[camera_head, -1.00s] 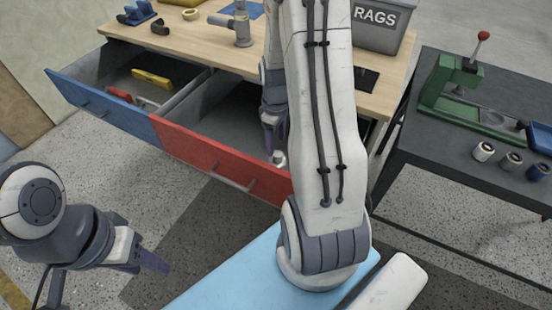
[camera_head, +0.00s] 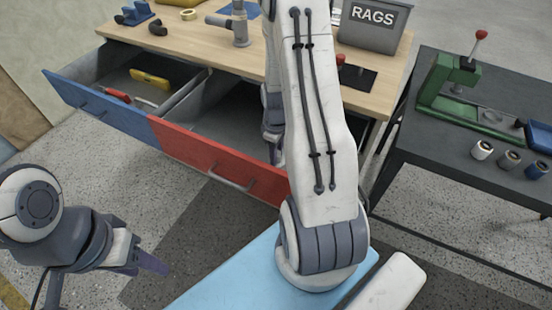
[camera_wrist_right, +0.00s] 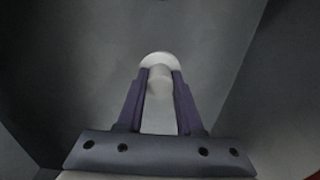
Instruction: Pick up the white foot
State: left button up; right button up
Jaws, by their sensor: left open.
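The white foot (camera_wrist_right: 159,59) shows in the right wrist view as a pale round end with a narrower stem. It lies between the fingertips of my right gripper (camera_wrist_right: 160,80), with a purple finger close along each side. I cannot tell whether the fingers press on it. In the head view my right gripper (camera_head: 275,150) reaches down into the red-fronted drawer (camera_head: 215,160), and the foot is hidden there by my arm and gripper. My left gripper (camera_head: 148,262) is open and empty at the lower left, over the floor, away from the drawers.
A blue-fronted drawer (camera_head: 98,108) stands open to the left, holding a yellow tool (camera_head: 150,80) and a red-handled one. The wooden bench top (camera_head: 190,53) carries a grey RAGS bin (camera_head: 372,25). A dark table (camera_head: 455,135) with a green press stands at right.

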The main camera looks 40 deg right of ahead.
grip_shut()
